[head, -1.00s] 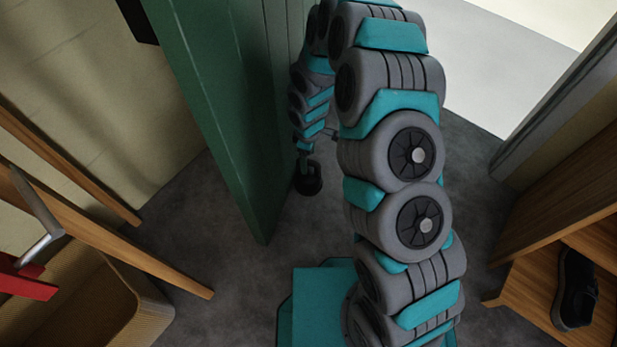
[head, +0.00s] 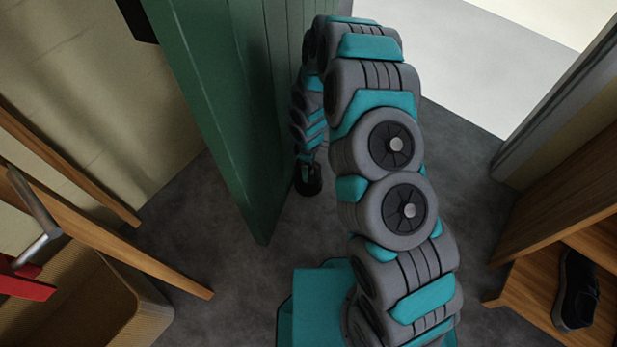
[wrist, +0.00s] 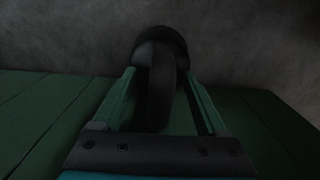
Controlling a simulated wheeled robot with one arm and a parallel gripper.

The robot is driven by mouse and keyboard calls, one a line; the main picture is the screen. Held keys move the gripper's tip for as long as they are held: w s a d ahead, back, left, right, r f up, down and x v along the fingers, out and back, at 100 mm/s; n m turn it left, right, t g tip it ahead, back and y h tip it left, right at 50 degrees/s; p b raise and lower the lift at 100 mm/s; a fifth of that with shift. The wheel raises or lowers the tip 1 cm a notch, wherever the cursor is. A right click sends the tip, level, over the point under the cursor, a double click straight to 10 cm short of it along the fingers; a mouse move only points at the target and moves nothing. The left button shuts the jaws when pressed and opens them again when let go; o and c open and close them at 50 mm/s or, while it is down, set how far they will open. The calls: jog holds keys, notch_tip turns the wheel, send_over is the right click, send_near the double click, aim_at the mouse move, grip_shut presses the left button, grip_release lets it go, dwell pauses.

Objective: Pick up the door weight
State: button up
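The door weight (head: 309,187) is a dark, rounded block on the grey floor by the foot of the green door. In the wrist view its round black body (wrist: 160,38) shows with an upright black handle or strap (wrist: 155,85) nearest the camera. My gripper (wrist: 161,72) points down over it, one finger on each side of the handle. Narrow gaps show between fingers and handle, so the gripper looks open; contact at the tips is hard to tell. In the head view my gripper (head: 307,168) is small and dark, directly above the weight.
The green door (head: 225,120) stands close on the left of my arm. A wicker basket (head: 100,300) and wooden slats are at left. A wooden shelf with a dark shoe (head: 577,290) is at right. Floor between is clear.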

grip_shut()
dwell(0.4)
